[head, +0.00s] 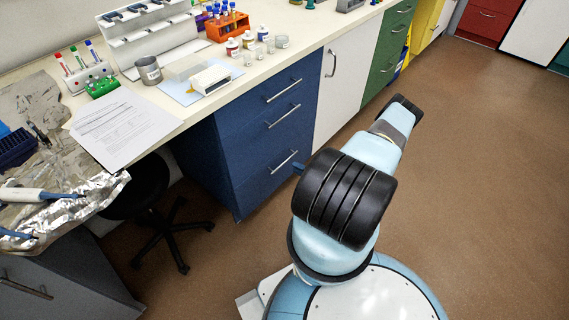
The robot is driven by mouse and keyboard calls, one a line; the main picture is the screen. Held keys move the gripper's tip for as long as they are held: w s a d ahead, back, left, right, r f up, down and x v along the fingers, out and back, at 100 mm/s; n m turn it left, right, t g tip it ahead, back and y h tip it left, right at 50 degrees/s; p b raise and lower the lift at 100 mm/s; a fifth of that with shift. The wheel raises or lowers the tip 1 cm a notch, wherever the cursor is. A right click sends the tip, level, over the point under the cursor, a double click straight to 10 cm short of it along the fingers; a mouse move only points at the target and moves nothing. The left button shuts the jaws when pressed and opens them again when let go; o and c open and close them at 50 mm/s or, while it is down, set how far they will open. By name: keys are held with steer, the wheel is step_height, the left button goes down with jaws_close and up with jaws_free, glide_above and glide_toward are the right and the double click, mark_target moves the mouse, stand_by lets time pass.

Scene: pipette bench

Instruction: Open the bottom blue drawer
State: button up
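The blue drawer cabinet (225,152) stands under the bench, left of centre in the head view. Its front has three silver bar handles, one above another. The bottom blue drawer (262,185) carries the lowest handle (281,162), and its front looks flush with the drawers above. My light blue and black arm rises in front and to the right of the cabinet.
A black stool (150,205) stands left of the cabinet. A white cabinet door (342,85) and green drawers (388,60) lie to its right. The bench top holds paper, racks, bottles and foil. The brown floor (480,180) is clear to the right.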

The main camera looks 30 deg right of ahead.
mark_target(285, 162)
steer(key=x, duration=0.8)
steer(key=shift+w, duration=0.15)
jaws_close()
stand_by(0.3)
